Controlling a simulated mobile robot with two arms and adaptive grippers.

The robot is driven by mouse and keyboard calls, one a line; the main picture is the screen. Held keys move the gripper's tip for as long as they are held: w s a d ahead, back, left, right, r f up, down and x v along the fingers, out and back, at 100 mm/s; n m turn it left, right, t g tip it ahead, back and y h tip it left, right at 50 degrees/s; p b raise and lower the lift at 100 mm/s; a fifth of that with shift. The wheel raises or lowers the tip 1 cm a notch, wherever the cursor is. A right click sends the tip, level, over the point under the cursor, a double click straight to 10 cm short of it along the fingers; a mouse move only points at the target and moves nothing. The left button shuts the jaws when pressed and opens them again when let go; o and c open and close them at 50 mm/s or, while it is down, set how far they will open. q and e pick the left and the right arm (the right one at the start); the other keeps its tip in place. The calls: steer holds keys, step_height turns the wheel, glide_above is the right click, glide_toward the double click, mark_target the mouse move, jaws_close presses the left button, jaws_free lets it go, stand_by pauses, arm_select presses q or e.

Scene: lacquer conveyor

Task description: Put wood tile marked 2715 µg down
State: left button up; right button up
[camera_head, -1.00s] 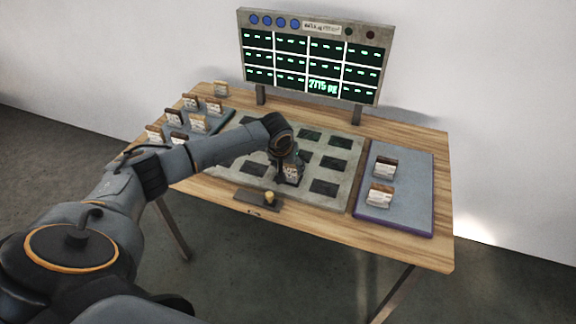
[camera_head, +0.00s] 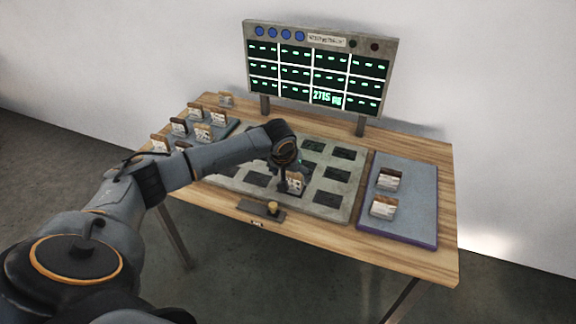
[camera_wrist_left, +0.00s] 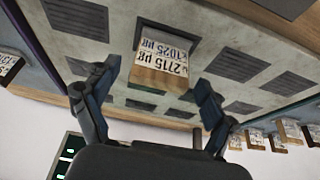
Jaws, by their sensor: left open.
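The wood tile marked 2715 (camera_head: 296,181) stands upright on a dark square of the grey panel, in the front row. In the left wrist view the tile (camera_wrist_left: 162,62) shows its brown wooden edge and white label with 2715 µg and a second line that looks like 1025. My left gripper (camera_wrist_left: 152,98) is open, its fingers spread on either side of the tile with clear gaps. In the head view the gripper (camera_head: 284,170) is just behind the tile and partly hidden by my arm. My right gripper is not in view.
The grey panel (camera_head: 340,178) has several empty dark squares. A display (camera_head: 318,65) at the back reads 2715 µg in one lit cell. A blue-grey tray (camera_head: 410,215) at right holds two tiles; several more stand at left. A small brass knob (camera_head: 272,207) is in front.

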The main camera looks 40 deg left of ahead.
arm_select(q)
steer(key=a+v, duration=0.1)
steer(key=v, duration=0.9)
steer(key=shift+d+b, duration=0.3)
steer(key=shift+d, duration=0.15)
steer(key=shift+s, duration=0.1)
